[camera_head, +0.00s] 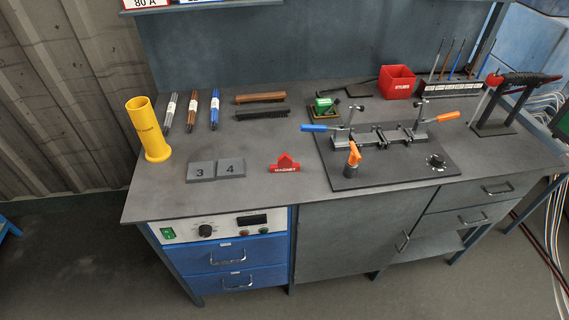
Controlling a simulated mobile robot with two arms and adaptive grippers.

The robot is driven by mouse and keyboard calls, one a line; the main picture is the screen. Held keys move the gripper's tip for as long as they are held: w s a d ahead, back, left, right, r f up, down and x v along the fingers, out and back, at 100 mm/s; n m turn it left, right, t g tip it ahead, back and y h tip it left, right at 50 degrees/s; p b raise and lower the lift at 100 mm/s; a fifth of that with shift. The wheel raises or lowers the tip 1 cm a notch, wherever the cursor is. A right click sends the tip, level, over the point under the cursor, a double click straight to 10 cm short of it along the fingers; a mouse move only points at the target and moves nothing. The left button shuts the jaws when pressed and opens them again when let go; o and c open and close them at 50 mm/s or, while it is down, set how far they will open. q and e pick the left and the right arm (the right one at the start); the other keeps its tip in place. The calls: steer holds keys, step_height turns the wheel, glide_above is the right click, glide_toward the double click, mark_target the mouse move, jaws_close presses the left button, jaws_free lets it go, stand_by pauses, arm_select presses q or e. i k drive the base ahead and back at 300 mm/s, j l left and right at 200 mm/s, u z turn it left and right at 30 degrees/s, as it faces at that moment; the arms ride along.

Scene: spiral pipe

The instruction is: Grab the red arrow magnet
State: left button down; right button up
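The red arrow magnet (285,164) lies on the grey workbench top (250,192), left of the dark fixture plate and near the bench's front middle. It is a small red block with a pointed top and the white word MAGNET on its front. Nothing covers it or touches it. Neither my left nor my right gripper shows in the head view.
Blocks marked 3 (201,172) and 4 (231,168) sit left of the magnet. The fixture plate (400,174), with blue- and orange-handled clamps, lies right. Bench around the magnet is clear.

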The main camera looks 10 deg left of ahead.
mark_target(286, 164)
steer(key=i+j+z, duration=0.3)
steer(key=j, duration=0.3)
steer(key=i+j+z, duration=0.15)
steer(key=j, duration=0.2)
steer(key=i+j+z, duration=0.1)
steer(key=j, duration=0.3)
steer(key=i+l, duration=0.05)
steer(key=i, duration=0.05)
